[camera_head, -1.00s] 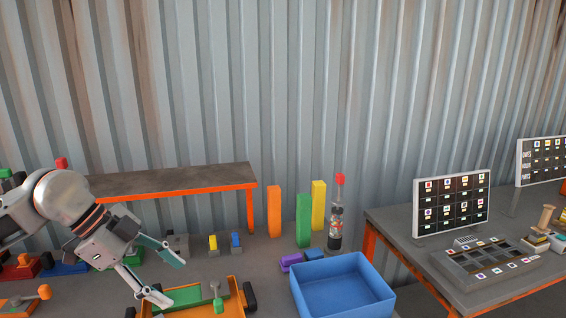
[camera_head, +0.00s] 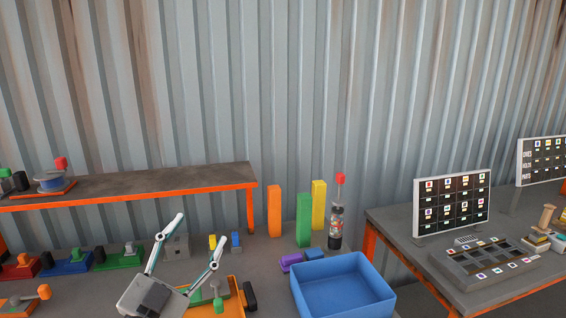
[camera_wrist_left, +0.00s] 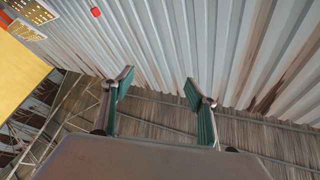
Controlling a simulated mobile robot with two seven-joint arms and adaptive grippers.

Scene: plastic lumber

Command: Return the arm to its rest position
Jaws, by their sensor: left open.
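My left gripper (camera_head: 200,228) is open and empty. It points upward at the lower left of the head view, in front of the orange-framed tray (camera_head: 236,302) and hiding part of it. In the left wrist view my two green-padded fingers (camera_wrist_left: 158,84) stand wide apart with nothing between them. They face the corrugated wall (camera_wrist_left: 225,45). My right gripper is not in view.
A dark shelf with an orange edge (camera_head: 150,183) stands at the back left. Orange (camera_head: 274,210), green (camera_head: 304,220) and yellow (camera_head: 319,205) blocks stand behind a blue bin (camera_head: 345,295). A side table (camera_head: 400,220) is at right.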

